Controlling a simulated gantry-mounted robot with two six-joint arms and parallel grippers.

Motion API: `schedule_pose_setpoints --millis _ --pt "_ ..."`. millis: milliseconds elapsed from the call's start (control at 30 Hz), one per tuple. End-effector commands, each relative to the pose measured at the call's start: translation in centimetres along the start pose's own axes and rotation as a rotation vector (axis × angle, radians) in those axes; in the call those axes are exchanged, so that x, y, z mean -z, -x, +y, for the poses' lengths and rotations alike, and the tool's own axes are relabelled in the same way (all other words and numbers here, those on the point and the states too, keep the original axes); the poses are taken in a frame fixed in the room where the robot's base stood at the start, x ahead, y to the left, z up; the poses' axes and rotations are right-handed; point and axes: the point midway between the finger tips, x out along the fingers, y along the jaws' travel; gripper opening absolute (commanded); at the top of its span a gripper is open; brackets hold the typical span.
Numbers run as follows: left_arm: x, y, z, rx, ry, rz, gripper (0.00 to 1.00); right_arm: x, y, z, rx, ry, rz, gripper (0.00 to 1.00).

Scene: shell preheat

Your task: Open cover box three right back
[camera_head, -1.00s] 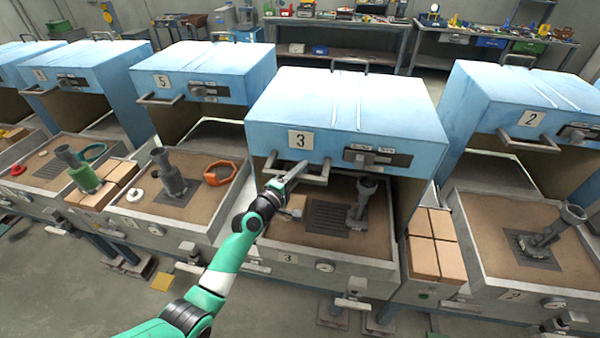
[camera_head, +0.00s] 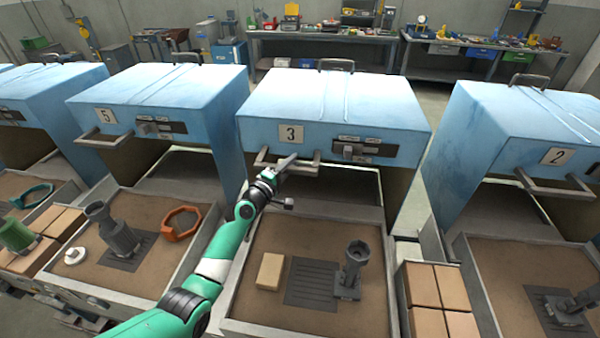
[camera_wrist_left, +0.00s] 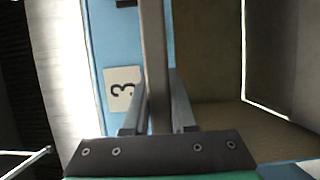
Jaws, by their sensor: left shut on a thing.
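The blue cover of box three (camera_head: 345,107) stands in the middle of the head view. It bears a plate (camera_head: 291,135) with the number 3, which also shows in the left wrist view (camera_wrist_left: 122,89). A grey bar handle (camera_head: 307,167) runs along its lower front edge. My left gripper (camera_head: 285,163) is shut on this handle; in the left wrist view the handle bar (camera_wrist_left: 154,60) passes between the fingers. Below the cover, the open front shows a sand-coloured bed with a grey grate (camera_head: 312,284). My right gripper is in neither view.
A dark tool (camera_head: 352,272) and a tan block (camera_head: 270,271) stand on the bed of box three. Box five (camera_head: 160,95) is to the left, box two (camera_head: 530,130) to the right. Tan bricks (camera_head: 437,287) are stacked between boxes three and two.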

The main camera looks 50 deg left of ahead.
Motion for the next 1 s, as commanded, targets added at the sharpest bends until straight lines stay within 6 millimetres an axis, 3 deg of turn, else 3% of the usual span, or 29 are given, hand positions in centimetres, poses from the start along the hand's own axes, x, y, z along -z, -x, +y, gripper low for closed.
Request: schedule_pose_setpoints --millis 133,500,533,667,1000 --pt "0.87 -0.2 -0.18 0.003 0.001 0.009 0.0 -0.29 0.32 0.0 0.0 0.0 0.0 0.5" --pt "0.96 -0.24 -0.07 0.003 0.001 0.009 0.0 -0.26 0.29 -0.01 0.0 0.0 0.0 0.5" --pt "0.96 -0.24 -0.07 0.003 0.001 0.009 0.3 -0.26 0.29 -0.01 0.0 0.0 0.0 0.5" --pt "0.96 -0.24 -0.04 0.002 0.001 0.009 0.54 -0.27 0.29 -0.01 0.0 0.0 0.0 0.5" --pt "0.96 -0.01 0.1 0.001 0.0 0.01 0.55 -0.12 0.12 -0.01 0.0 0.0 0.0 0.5"
